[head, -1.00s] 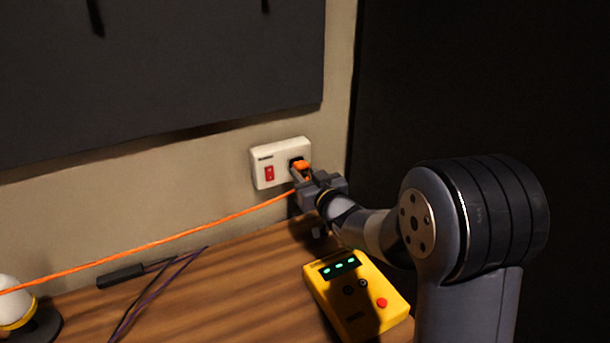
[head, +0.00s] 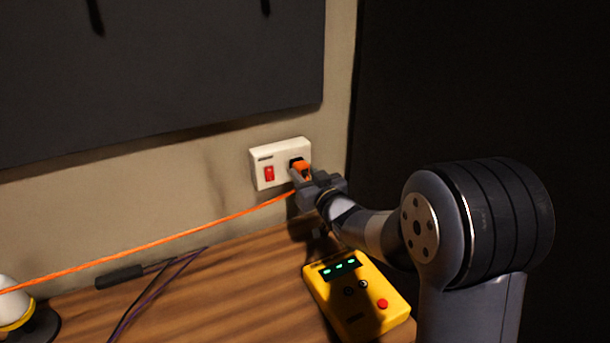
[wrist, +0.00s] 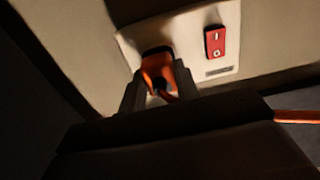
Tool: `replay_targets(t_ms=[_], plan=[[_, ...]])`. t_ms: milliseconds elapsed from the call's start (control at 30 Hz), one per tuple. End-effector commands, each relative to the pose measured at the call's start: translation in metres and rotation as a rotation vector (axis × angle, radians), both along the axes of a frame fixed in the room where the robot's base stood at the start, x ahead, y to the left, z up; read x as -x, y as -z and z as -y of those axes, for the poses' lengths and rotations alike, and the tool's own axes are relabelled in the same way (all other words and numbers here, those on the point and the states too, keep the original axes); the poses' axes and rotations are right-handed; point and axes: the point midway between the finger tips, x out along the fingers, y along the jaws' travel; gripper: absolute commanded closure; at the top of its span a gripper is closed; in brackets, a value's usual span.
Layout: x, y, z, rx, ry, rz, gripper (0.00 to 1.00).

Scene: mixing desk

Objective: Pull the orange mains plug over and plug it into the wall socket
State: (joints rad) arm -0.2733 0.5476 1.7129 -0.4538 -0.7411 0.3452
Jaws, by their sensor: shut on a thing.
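The orange mains plug (head: 301,168) is between the fingers of my gripper (head: 300,177), right at the dark opening of the white wall socket (head: 268,157). In the wrist view the plug (wrist: 158,72) lines up with the black recess of the socket plate (wrist: 190,40). My gripper (wrist: 152,90) is shut on the plug. I cannot tell how deep the plug sits, as its front end is hidden at the recess. The orange cord (head: 160,241) runs from the plug to the left, rising above the desk. A red rocker switch (head: 269,173) is on the same plate.
A yellow box (head: 358,298) with green lights and a red button lies on the wooden desk (head: 225,300) below my arm. A black cylinder (head: 120,276) with dark leads and a white-and-yellow object (head: 15,300) are at left. A dark panel (head: 170,65) hangs above.

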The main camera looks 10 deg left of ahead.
Motion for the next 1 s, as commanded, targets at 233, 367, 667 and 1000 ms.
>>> replay_targets(t_ms=[233, 367, 667, 1000], plan=[[-0.002, 0.0, -0.001, -0.001, 0.0, 0.001, 1.0], [-0.004, 0.0, -0.003, -0.001, 0.0, 0.001, 1.0], [-0.009, 0.0, -0.006, 0.0, 0.0, 0.0, 1.0], [-0.01, 0.0, -0.007, 0.0, 0.0, 0.0, 0.5]])
